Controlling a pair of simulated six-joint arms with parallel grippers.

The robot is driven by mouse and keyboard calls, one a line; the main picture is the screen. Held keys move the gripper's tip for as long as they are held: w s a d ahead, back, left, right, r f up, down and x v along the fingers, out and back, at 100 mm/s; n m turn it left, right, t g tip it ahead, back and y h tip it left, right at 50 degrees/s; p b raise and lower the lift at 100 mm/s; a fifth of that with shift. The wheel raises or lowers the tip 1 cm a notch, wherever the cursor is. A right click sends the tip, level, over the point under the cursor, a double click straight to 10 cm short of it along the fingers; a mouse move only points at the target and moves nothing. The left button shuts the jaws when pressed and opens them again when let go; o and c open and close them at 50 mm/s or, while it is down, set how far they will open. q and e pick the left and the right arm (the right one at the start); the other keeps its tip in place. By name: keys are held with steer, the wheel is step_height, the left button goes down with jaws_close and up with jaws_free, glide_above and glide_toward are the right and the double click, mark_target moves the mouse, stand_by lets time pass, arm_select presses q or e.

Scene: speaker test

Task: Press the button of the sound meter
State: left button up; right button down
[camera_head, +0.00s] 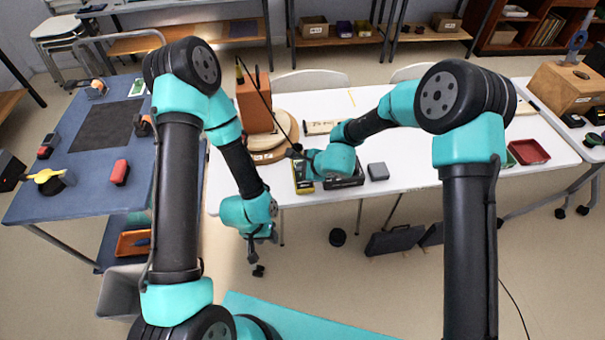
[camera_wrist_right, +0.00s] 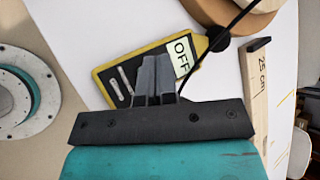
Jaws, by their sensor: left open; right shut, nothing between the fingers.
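The sound meter (camera_wrist_right: 112,90) is a yellow-edged black device lying on the white table. In the right wrist view its label reads OFF (camera_wrist_right: 185,55), and two pale slots show at its left end. My shut, empty right gripper (camera_wrist_right: 157,62) reaches over its middle and hides part of its face; no button shows clearly, and I cannot tell whether the fingers touch it. In the head view the meter (camera_head: 303,187) is partly covered by my right wrist. My left gripper (camera_head: 258,264) is open and empty, pointing down in front of the white table's edge.
A thin black rod or cable slants down close to the meter. A grey box (camera_head: 378,171) is to the right.

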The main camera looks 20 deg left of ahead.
steer(key=shift+f, duration=0.15)
steer(key=shift+f, duration=0.25)
steer(key=shift+f, duration=0.55)
stand_by(0.8)
steer(key=shift+r, duration=1)
step_height(320, 180, up, 6)
stand_by(0.7)
